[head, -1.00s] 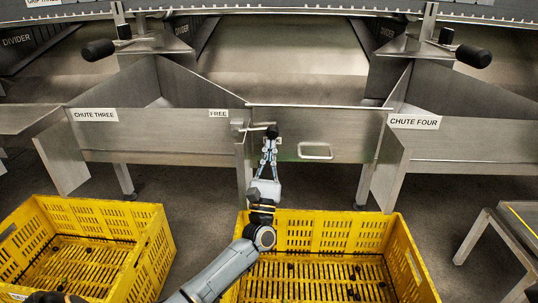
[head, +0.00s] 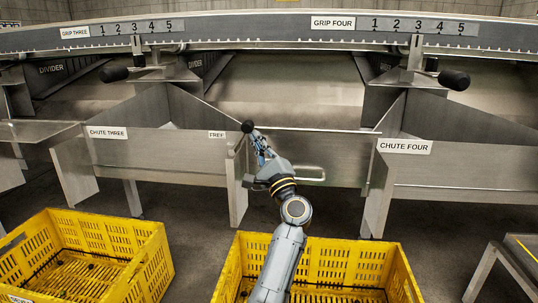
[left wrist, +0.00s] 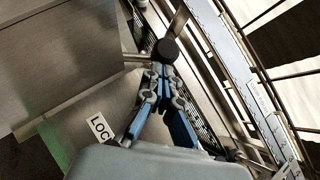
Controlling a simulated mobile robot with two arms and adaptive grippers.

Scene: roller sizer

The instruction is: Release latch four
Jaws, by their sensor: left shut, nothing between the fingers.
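Latch four shows as a lever with a round black knob (head: 247,127) at the left edge of the chute four front, just right of the FREE label (head: 217,134). The knob also shows in the left wrist view (left wrist: 168,50), on a metal rod running left. My left gripper (head: 258,139) is shut and empty, its fingertips (left wrist: 163,70) at or just below the knob; I cannot tell whether they touch. A label starting LOC (left wrist: 101,128) shows beside a green strip, partly hidden by my gripper. My right gripper is out of view.
The CHUTE FOUR label (head: 404,146) is to the right. A yellow crate (head: 335,262) stands below my left arm, another (head: 140,240) to the left. Black divider handles (head: 454,80) stick out above.

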